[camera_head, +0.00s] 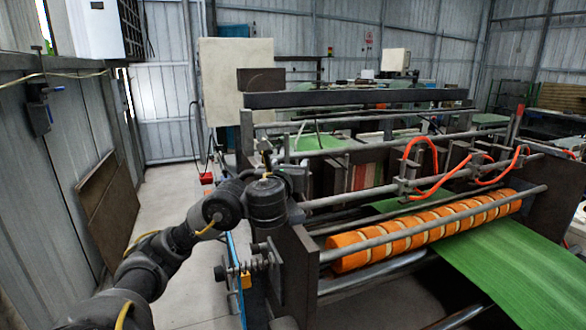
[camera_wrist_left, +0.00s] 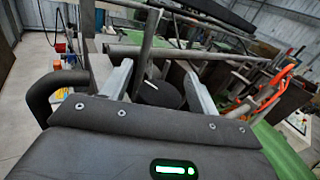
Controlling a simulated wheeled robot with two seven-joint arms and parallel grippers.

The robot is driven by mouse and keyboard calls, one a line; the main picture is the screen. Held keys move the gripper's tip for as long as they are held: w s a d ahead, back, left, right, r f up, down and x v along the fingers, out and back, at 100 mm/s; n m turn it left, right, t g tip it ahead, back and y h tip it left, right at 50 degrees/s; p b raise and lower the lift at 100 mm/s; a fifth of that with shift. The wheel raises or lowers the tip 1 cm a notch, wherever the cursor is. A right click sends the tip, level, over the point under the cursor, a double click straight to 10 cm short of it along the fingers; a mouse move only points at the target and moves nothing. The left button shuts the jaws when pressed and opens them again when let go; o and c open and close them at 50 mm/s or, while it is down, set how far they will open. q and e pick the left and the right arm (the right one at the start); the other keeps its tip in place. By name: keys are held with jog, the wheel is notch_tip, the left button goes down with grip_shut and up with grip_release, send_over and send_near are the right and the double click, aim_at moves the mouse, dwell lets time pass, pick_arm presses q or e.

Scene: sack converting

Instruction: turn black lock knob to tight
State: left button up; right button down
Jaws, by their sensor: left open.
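The black lock knob (camera_wrist_left: 160,94) is a dark round disc with a pale mark on its face, in the middle of the left wrist view. My left gripper (camera_wrist_left: 158,84) is open, with one pale finger on each side of the knob. I cannot tell whether either finger touches it. In the head view my left gripper (camera_head: 294,178) is at the near left end of the machine, and I cannot make out the knob there. My right gripper is in neither view.
Metal bars and the machine's side plate (camera_head: 290,268) are close around my left gripper. An orange-banded roller (camera_head: 430,232) carries green sheet (camera_head: 510,262) to the right. Orange hoses (camera_head: 420,148) loop above it. Clear floor (camera_head: 168,212) lies left of the machine.

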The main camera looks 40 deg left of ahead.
pick_arm(q)
jog(key=shift+s+a, duration=0.1)
jog(key=c, duration=1)
jog(key=shift+o, duration=0.2)
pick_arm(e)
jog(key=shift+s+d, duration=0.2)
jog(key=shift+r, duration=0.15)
